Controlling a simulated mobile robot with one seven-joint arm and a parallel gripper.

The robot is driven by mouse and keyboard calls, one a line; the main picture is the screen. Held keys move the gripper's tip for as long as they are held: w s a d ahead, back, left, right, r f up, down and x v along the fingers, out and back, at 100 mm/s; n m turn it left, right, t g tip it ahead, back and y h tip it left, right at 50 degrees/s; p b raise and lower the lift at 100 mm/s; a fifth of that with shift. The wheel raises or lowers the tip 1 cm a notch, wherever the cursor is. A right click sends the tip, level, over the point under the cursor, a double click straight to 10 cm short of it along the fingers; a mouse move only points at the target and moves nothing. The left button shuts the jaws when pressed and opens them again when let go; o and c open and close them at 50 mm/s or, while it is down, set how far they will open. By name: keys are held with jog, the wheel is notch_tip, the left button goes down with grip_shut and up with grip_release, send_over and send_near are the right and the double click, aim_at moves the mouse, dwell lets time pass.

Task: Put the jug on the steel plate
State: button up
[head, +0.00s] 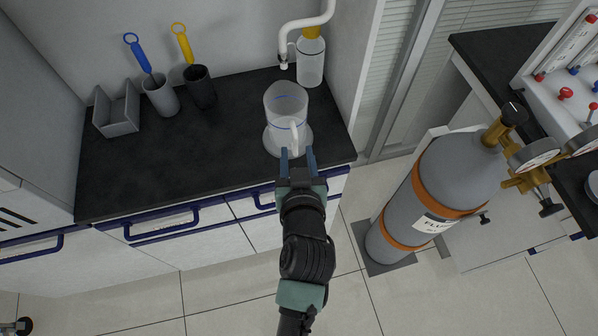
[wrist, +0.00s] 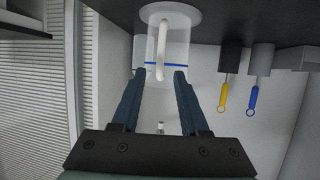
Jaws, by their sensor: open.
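The clear jug (head: 284,104) with blue lines stands upright over the round steel plate (head: 271,142) near the front right of the black counter. It appears to rest on the plate. Its pale handle (head: 294,133) faces me. My gripper (head: 298,157) is open and empty at the counter's front edge, its fingers pointing at the handle. In the wrist view, which is upside down, the jug (wrist: 179,52) and plate (wrist: 193,15) show ahead of the gripper (wrist: 160,73). The handle (wrist: 162,40) lies in line with the gap, beyond the fingertips.
A wash bottle with a yellow cap (head: 310,62) stands behind the jug under a white bent pipe (head: 302,24). Two brush holders (head: 160,96) and a grey bin (head: 118,110) stand at the left. A gas cylinder (head: 430,195) stands right. The counter's middle is clear.

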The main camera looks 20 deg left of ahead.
jog(key=v, duration=0.6)
jog(key=w+d+r+m+t+h, duration=0.1)
jog(key=w+d+r+t, duration=0.15)
jog(key=r, duration=0.75)
jog(key=w+d+r+t, duration=0.1)
jog(key=w+r+t, duration=0.2)
jog(key=r, duration=0.8)
jog(key=w+d+r+m+t+h, duration=0.1)
jog(key=w+r+t, duration=0.2)
jog(key=r, duration=0.7)
jog(key=s+d+r+m+t+h, duration=0.1)
jog(key=s+r+t, duration=0.1)
jog(key=r, duration=0.5)
jog(key=s+d+r+t+h, duration=0.1)
jog(key=s+r, duration=0.3)
jog(key=r, duration=0.4)
jog(key=s+d+r+m+t+h, duration=0.1)
jog(key=s+d+r+t, duration=0.2)
jog(key=r, duration=0.5)
jog(key=shift+m, duration=0.3)
jog(key=shift+r, duration=0.1)
